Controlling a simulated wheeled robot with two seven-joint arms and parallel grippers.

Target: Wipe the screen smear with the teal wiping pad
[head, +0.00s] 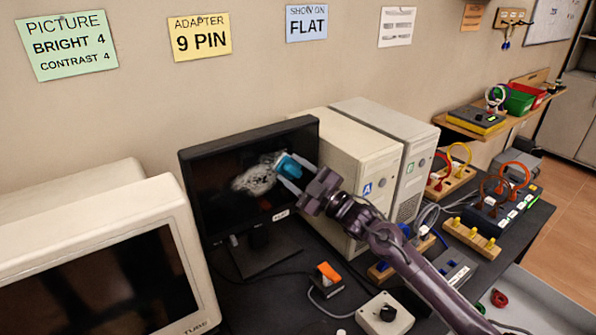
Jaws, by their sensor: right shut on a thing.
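The flat black monitor (225,205) stands in the middle of the desk, against the beige computer towers. A whitish-grey smear (254,180) lies on its screen, just left of my right gripper. My right gripper (288,178) is shut on the teal wiping pad (289,166) and holds it at the screen, at the right end of the smear. I cannot tell whether the pad touches the glass. The gripper hides part of the screen's right side. My left gripper is not in view.
A beige CRT monitor (195,240) fills the lower left. Two beige computer towers (352,165) stand right behind my right arm. A box with a black knob (385,314) and a small orange-topped device (327,275) sit on the dark desk in front. Cables and colored connectors (470,235) crowd the right.

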